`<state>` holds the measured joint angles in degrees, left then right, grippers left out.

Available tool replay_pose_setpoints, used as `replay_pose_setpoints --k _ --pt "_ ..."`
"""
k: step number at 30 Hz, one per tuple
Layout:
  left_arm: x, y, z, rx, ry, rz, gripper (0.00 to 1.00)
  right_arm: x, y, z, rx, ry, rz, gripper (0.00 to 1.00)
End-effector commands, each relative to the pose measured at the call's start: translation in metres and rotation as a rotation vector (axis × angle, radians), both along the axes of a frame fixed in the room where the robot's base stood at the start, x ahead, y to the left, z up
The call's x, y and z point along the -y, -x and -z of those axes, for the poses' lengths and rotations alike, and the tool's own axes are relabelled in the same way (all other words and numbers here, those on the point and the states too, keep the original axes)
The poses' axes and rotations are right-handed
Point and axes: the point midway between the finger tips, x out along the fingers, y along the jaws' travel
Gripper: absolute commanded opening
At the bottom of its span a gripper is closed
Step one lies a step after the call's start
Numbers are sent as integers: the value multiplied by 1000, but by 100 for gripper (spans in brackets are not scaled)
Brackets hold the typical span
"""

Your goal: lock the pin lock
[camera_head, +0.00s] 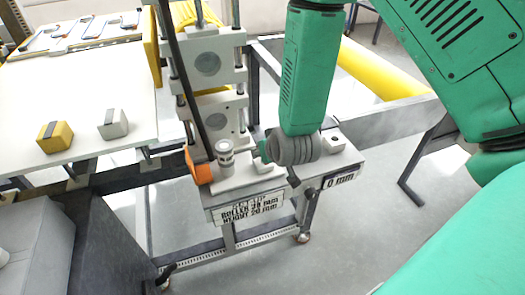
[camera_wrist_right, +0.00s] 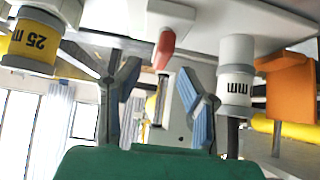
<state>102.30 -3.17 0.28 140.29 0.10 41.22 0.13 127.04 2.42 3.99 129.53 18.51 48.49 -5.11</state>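My right arm reaches down from the upper right in the head view, its grey wrist (camera_head: 290,148) low over the machine's white base. The fingers are mostly hidden there. In the right wrist view the gripper (camera_wrist_right: 160,75) is open, with blue-grey pads apart. A white part with a red tip (camera_wrist_right: 165,50) shows between and beyond the fingers, apparently untouched; it may be the pin lock, but I cannot be sure. A white cylinder (camera_head: 225,158) stands left of the wrist, beside an orange block (camera_head: 198,168). My left gripper is not in view.
The base carries a setup label (camera_head: 250,207) and a "0 mm" label (camera_head: 340,180). A yellow block (camera_head: 55,137) and a white block (camera_head: 112,124) sit on the left table. A yellow "25" cylinder (camera_wrist_right: 35,42) and orange block (camera_wrist_right: 290,88) flank the gripper.

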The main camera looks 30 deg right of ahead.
Motion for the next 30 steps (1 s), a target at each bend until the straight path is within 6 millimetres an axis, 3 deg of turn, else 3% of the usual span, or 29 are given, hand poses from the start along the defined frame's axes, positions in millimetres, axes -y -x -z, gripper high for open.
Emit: replay_pose_setpoints --k 6,12,30 --pt "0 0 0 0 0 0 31 -9 32 -34 -1 0 -3 34" --pt "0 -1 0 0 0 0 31 -13 50 -51 -3 0 -1 34" --pt "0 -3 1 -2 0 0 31 -14 54 -55 -4 -1 0 34"
